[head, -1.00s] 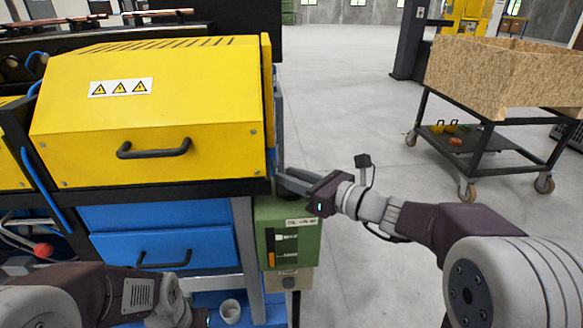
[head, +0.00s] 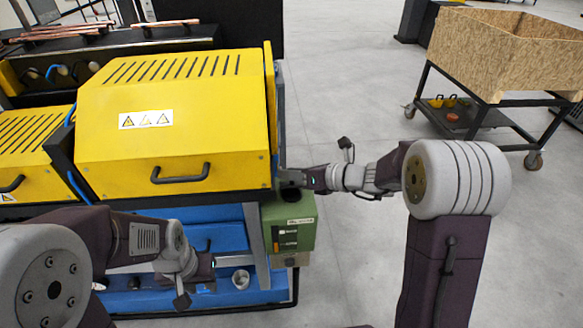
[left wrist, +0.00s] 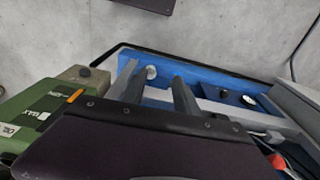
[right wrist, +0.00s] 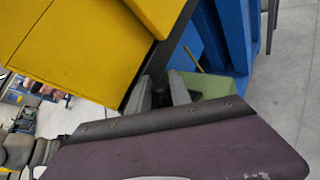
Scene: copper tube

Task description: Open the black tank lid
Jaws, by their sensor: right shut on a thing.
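The green tank (head: 288,236) stands at the right end of the machine. A dark round spot (head: 292,196) shows on its top; I cannot tell if it is an opening. My right gripper (head: 284,179) is just above the tank, beside the yellow cover. In the right wrist view its fingers (right wrist: 163,88) close around a small dark piece, apparently the black tank lid (right wrist: 161,97), mostly hidden. My left gripper (head: 213,263) is open and empty above the blue base, left of a white cup (head: 241,279).
The yellow machine cover (head: 175,130) with its black handle (head: 180,174) stands close to the left of my right gripper. The blue base (head: 150,300) has a raised dark edge. A wheeled cart with a wooden box (head: 505,50) stands far right. The floor between is clear.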

